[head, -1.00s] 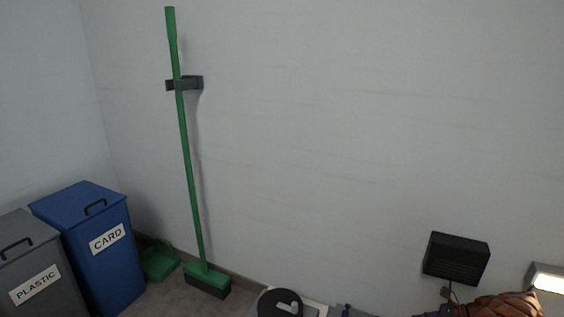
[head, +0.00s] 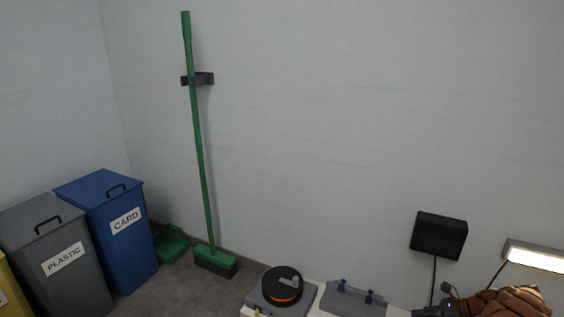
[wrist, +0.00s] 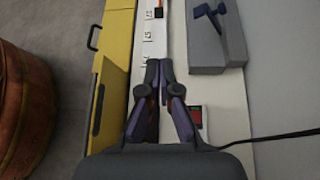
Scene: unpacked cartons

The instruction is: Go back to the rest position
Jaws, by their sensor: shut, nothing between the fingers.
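My gripper (wrist: 159,72) shows in the wrist view, its two dark fingers together with nothing between them. It is above a narrow white surface (wrist: 225,100) with small labels along its left side. A small item with red and black on it (wrist: 195,117) is partly hidden by the right finger.
The head view shows a blue card bin (head: 105,230), a grey plastic bin (head: 55,265), a green broom (head: 203,170) and a lit lamp (head: 535,255).

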